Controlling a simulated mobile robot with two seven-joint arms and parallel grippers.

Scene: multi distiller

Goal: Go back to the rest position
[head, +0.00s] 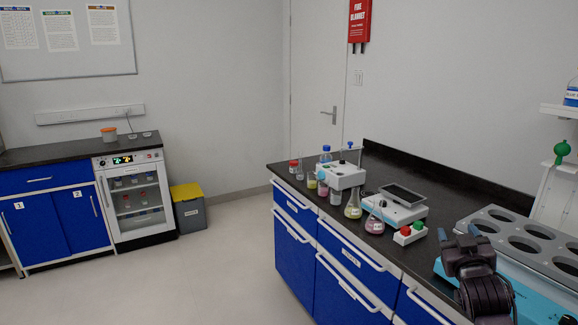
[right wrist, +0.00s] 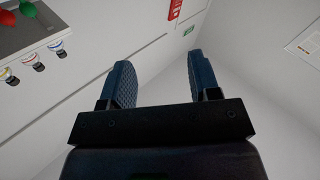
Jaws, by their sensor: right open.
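My right gripper (head: 462,237) shows at the lower right of the head view, with its arm coming up from the bottom edge beside the bench. In the right wrist view its two blue ridged fingers (right wrist: 159,85) stand apart with nothing between them. The fingers touch nothing that I can see. My left gripper is in neither view.
The dark bench (head: 445,207) holds several flasks, a white scale (head: 395,214), a box with red and green buttons (head: 410,234) and a blue multi-well heater (head: 529,282). Open floor (head: 225,270) lies to the left. A glass-fronted cabinet (head: 137,198) stands at the far wall.

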